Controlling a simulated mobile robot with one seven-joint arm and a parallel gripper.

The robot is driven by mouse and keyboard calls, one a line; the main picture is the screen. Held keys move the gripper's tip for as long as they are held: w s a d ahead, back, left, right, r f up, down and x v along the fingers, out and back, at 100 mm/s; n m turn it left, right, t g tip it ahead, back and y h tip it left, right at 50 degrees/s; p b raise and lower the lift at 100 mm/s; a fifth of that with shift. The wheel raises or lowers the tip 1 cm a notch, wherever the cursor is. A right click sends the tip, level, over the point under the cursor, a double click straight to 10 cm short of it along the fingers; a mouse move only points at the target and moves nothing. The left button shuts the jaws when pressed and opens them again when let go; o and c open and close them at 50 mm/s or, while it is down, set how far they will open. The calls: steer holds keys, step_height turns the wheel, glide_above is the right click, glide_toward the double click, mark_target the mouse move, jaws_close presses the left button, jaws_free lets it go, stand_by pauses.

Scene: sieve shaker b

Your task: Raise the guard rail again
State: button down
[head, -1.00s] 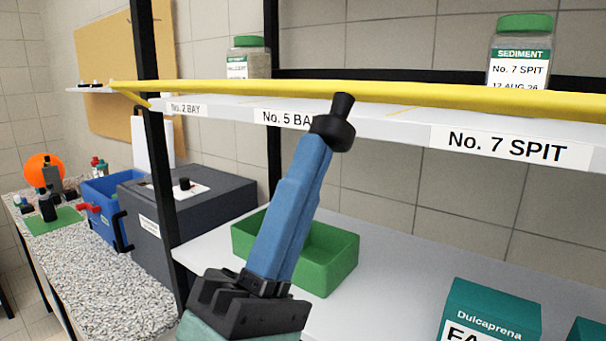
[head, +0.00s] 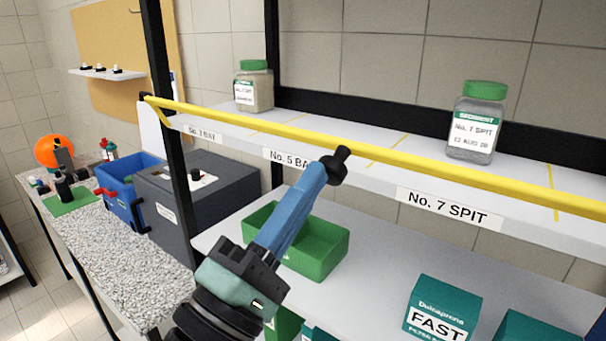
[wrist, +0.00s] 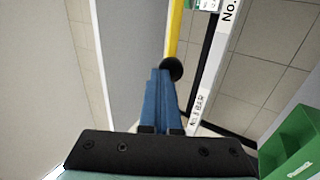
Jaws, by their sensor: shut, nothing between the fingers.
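The yellow guard rail (head: 402,162) runs along the front of the upper shelf (head: 345,178). In the head view it shows just above the label strip, with an angled yellow arm at its left end. My gripper has blue fingers (head: 293,208), shut together with nothing between them. Their tips are at a black knob (head: 336,166) that overlaps the rail's lower side. In the wrist view the knob (wrist: 172,68) sits at the end of the fingers (wrist: 162,100), beside the rail (wrist: 174,30). I cannot tell whether the fingers touch it.
Two sediment jars stand on the upper shelf, one left (head: 254,88) and one right (head: 476,125). A green bin (head: 325,262) and a teal Dulcaprena box (head: 440,310) are on the lower shelf. A black post (head: 172,120) stands left, near a dark grey machine (head: 225,190).

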mark_target(324, 144)
steer(key=shift+w+d+r+p, duration=0.15)
steer(key=shift+w+d+r, duration=0.2)
steer(key=shift+r, duration=0.3)
steer(key=shift+w+d+r+p, duration=0.2)
steer(key=shift+w+r, duration=0.25)
steer(key=shift+r, duration=0.25)
steer(key=shift+w+d+r+p, duration=0.15)
steer(key=shift+w+d+r, duration=0.2)
steer(key=shift+r, duration=0.3)
steer(key=shift+a+r, duration=0.1)
